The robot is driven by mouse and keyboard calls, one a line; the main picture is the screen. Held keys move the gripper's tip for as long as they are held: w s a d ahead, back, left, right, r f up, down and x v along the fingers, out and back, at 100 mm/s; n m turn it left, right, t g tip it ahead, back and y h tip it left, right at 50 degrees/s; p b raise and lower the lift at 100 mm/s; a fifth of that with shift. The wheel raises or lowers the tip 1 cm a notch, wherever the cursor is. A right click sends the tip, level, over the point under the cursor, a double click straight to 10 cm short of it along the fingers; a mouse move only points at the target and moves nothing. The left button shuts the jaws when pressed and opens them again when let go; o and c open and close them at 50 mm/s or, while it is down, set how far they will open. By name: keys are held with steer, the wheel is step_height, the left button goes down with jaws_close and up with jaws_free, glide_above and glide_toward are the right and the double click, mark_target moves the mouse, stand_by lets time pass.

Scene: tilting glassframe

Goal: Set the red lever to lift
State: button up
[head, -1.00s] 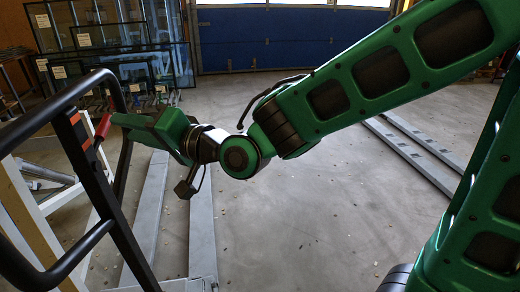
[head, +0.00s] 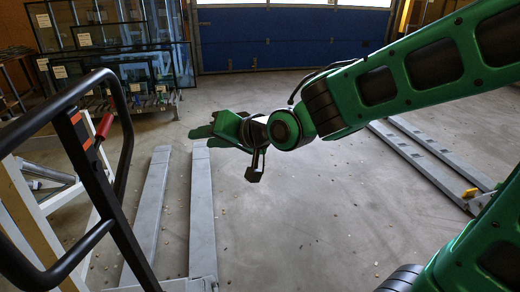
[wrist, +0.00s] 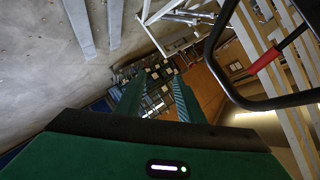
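The red lever (head: 104,125) is a red grip on a dark rod, at the left in the head view behind the black tube handle. It leans up and to the right. No label or marking for the lever's positions is readable.
A black tube handle (head: 122,150) curves up in front of the lever on the white frame (head: 30,200). Two grey floor beams (head: 203,215) run out from the frame under my arm. Racked glass panes (head: 120,55) stand at the back left.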

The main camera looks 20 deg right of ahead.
steer(key=d+f+h, duration=0.2)
steer(key=d, duration=0.4)
steer(key=s+d+f+g+h, duration=0.1)
steer(key=d+f+h, duration=0.1)
steer(key=d, duration=0.5)
steer(key=shift+s+d+f+g, duration=0.15)
steer(key=shift+d+f+g, duration=0.15)
steer(key=shift+f, duration=0.1)
jaws_close()
steer(key=n+g+y, duration=0.5)
steer(key=n+y, duration=0.2)
steer(key=n, duration=1.3)
glide_toward(108, 124)
steer(key=x, duration=0.6)
steer(key=shift+a+f, duration=0.1)
steer(key=shift+a, duration=0.15)
